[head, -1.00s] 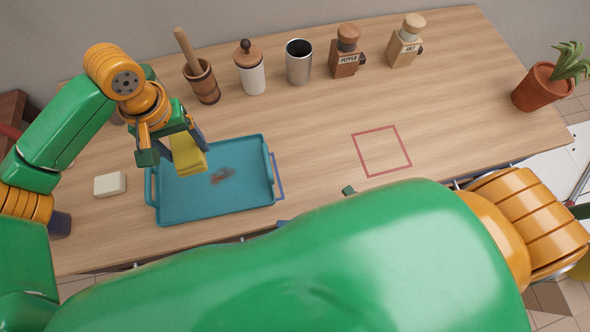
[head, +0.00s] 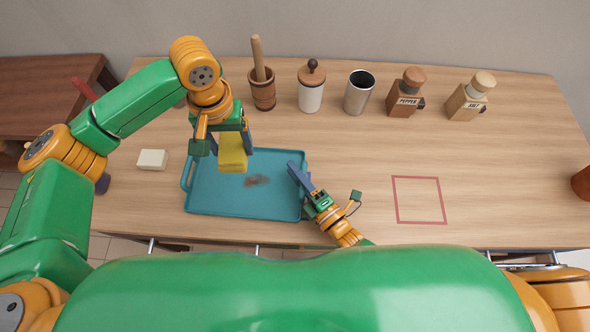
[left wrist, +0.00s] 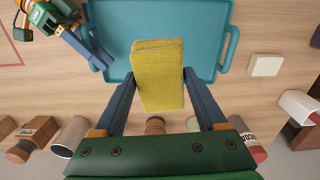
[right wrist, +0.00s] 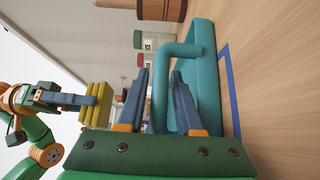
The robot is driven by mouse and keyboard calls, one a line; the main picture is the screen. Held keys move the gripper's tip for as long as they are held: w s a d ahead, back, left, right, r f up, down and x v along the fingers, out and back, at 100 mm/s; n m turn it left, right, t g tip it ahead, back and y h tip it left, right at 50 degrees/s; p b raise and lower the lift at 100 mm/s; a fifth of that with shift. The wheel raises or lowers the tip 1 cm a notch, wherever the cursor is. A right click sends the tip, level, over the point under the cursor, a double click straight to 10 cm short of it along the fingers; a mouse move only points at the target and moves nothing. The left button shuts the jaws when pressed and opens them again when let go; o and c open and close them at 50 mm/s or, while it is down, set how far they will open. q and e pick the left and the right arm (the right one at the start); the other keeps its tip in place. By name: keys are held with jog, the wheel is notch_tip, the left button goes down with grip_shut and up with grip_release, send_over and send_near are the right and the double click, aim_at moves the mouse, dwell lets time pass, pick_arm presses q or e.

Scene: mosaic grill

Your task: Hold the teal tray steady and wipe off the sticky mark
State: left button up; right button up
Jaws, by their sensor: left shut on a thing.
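The teal tray (head: 230,205) lies flat on the table, with a dark brownish mark (head: 257,180) right of its middle. My left gripper (head: 228,150) is shut on a yellow cloth or sponge (head: 232,158), which hangs over the tray's back part, left of the mark. The yellow piece also shows between the fingers in the left wrist view (left wrist: 158,75). My right gripper (head: 300,178) is at the tray's right end. In the right wrist view its open fingers (right wrist: 160,95) stand either side of the tray's handle (right wrist: 161,85), with gaps visible. The mark is hidden in both wrist views.
A white block (head: 152,160) lies left of the tray. A mortar (head: 262,90), a lidded jar (head: 311,90), a metal cup (head: 359,92), a pepper mill (head: 406,95) and a salt mill (head: 470,98) stand behind. The red square outline (head: 419,200) at right is empty.

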jog(key=shift+w+a, duration=0.15)
jog(key=shift+w, duration=0.05)
grip_shut()
dwell(2.6)
